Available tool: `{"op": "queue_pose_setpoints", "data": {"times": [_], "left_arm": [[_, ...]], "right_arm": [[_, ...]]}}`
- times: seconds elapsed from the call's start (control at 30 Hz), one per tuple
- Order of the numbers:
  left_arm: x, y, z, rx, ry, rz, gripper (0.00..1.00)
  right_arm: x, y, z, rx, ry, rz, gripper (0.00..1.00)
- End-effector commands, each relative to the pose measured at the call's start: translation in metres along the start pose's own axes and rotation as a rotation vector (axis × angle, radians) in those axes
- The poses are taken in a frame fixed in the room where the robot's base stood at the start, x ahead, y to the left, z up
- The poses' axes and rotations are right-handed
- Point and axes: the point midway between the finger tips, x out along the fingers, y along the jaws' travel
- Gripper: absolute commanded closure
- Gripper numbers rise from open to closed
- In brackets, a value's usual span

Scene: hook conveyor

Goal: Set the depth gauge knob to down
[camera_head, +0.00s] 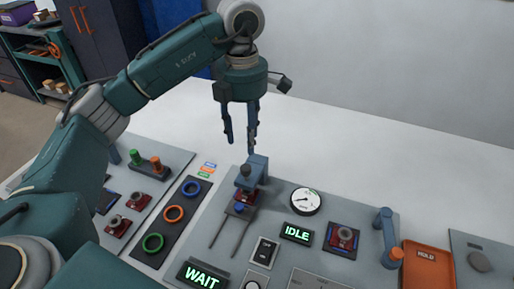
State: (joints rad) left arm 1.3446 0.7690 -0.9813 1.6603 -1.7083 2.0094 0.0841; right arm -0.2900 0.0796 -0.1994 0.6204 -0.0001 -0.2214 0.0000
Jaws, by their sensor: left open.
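A round white-faced dial gauge (305,201) with a black needle is set on the grey console panel (271,202). To its left stands a small blue-grey post fixture (258,168) with a dark knob (245,171) at its front. I cannot tell for sure which knob belongs to the depth gauge, nor its setting. My left gripper (240,143) points down with its two blue fingers apart, empty, above and just behind the post fixture in the picture. It appears clear of the knob. My right gripper is not in view.
Two rails (230,233) run forward from the fixture. A lit IDLE display (296,234), a WAIT display (202,275) and a blue lever (386,236) are on the panel. An orange HOLD tray (427,275) sits at right. The white tabletop behind is clear.

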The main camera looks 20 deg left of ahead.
Motion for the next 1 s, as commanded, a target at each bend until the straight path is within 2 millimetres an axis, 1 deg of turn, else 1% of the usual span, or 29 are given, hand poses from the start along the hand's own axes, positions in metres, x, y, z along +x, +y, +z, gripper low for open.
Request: {"op": "queue_pose_setpoints", "data": {"times": [0.03,0.17,0.3,0.5,0.63,0.8,1.0], "left_arm": [[0.002,0.000,0.000,0.000,0.001,-0.001,0.57],[0.014,0.000,-0.001,-0.001,0.004,-0.002,0.57],[0.037,0.000,-0.002,-0.002,0.005,-0.003,0.57],[0.075,-0.001,-0.001,0.000,0.004,-0.003,0.57],[0.093,-0.001,-0.001,-0.001,0.002,-0.002,0.57],[0.106,0.000,0.000,-0.001,0.001,-0.001,0.57],[0.108,0.000,0.000,0.000,-0.001,0.000,0.57]], "right_arm": [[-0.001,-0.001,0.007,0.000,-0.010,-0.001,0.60],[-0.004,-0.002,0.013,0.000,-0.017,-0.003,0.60],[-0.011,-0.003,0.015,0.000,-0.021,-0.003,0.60],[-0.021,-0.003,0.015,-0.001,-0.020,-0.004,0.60],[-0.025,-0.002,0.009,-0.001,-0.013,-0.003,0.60],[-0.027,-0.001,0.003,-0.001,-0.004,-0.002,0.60],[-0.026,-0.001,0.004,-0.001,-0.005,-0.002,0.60]]}}
